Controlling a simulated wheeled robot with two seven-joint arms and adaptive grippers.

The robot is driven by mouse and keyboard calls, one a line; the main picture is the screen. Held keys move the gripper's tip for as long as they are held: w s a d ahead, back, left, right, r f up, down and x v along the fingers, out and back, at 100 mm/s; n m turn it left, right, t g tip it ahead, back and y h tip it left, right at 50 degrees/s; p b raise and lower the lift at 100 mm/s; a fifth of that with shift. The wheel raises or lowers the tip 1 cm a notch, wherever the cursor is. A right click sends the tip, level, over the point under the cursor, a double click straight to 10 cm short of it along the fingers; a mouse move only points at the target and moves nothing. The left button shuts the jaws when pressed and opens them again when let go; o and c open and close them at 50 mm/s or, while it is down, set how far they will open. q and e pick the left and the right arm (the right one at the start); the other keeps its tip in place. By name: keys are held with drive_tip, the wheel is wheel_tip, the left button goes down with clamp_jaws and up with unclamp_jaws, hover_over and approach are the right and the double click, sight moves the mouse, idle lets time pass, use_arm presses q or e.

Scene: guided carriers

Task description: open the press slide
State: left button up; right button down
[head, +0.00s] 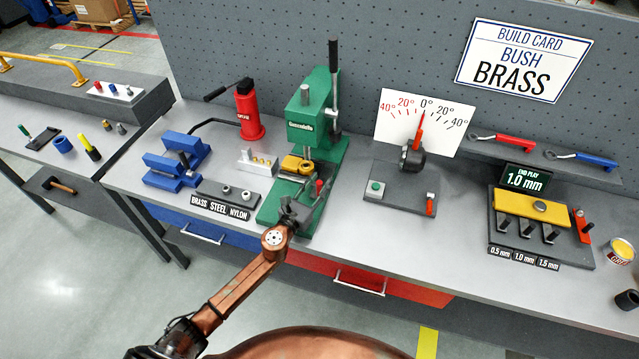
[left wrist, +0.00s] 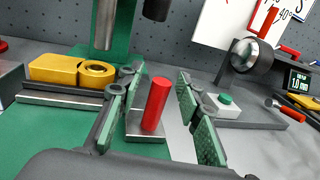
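The green press (head: 312,122) stands on the bench, its black lever upright. A yellow block with a round ring (head: 298,164) sits under its ram; it also shows in the left wrist view (left wrist: 58,70). A red upright handle (head: 319,186) stands on a small metal plate (left wrist: 133,129) at the front of the press, in front of the yellow block. My left gripper (left wrist: 158,88) is open, one green-padded finger on each side of the red handle (left wrist: 156,104), with gaps between. In the head view the left gripper (head: 298,212) is at the press's front. My right gripper is not in view.
Left of the press are blue blocks (head: 176,160), a red bottle-shaped tool (head: 249,112) and a labelled bush holder (head: 222,203). Right of it is a dial gauge stand (head: 400,186). Bare bench lies between the press and the gauge.

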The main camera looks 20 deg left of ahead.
use_arm(q)
clamp_jaws()
idle(0.4)
idle(0.4)
